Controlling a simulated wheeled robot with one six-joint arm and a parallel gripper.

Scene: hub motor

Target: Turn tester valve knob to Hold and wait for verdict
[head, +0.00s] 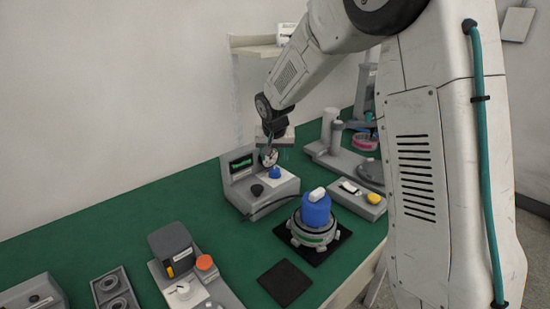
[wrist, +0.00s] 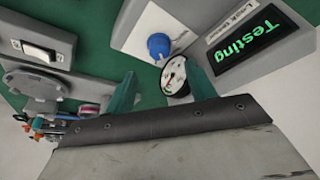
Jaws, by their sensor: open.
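The grey leak tester (head: 238,196) stands on the green bench, and its lit screen (wrist: 243,41) reads "Testing" in green. Its blue valve knob (wrist: 158,46) sits on a pale plate; the knob also shows in the head view (head: 275,172). A round dial gauge (wrist: 173,76) is beside the knob, partly covered by a finger. My gripper (wrist: 160,72) is open, with teal fingers apart and nothing between them. The knob appears just past the fingertips, seemingly not touched. In the head view my gripper (head: 274,148) is above the tester. The knob's pointer markings cannot be read.
A hub motor with a blue top (head: 316,212) stands on a dark mat in front of the tester. A grey switch box (head: 348,190) with a yellow button is to its right. An empty black pad (head: 285,283) lies nearer. Other grey fixtures (head: 186,275) line the front left.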

